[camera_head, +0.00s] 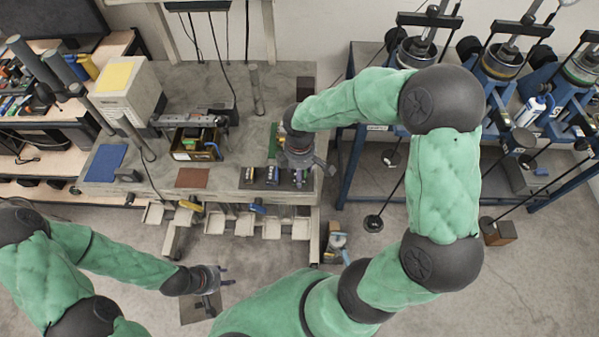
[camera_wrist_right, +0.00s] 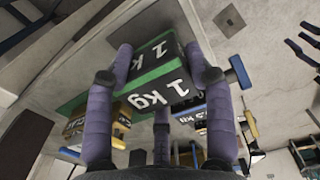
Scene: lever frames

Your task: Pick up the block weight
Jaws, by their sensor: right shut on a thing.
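The block weight (camera_wrist_right: 165,92) is dark with green parts and white "1 kg" markings. In the head view my right gripper (camera_head: 300,165) is at the front right of the grey bench; the gripper and wrist hide much of the block there. I cannot tell whether the block still touches the bench. My left gripper (camera_head: 215,283) is empty, fingers apart, over the floor at the lower left, away from the bench.
The grey bench (camera_head: 220,85) holds a brown mat (camera_head: 191,178), a blue mat (camera_head: 107,163), a tool caddy (camera_head: 195,143) and a white box (camera_head: 130,90). Other small weights stand near my right gripper. A blue rack (camera_head: 347,170) with machines stands at the right.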

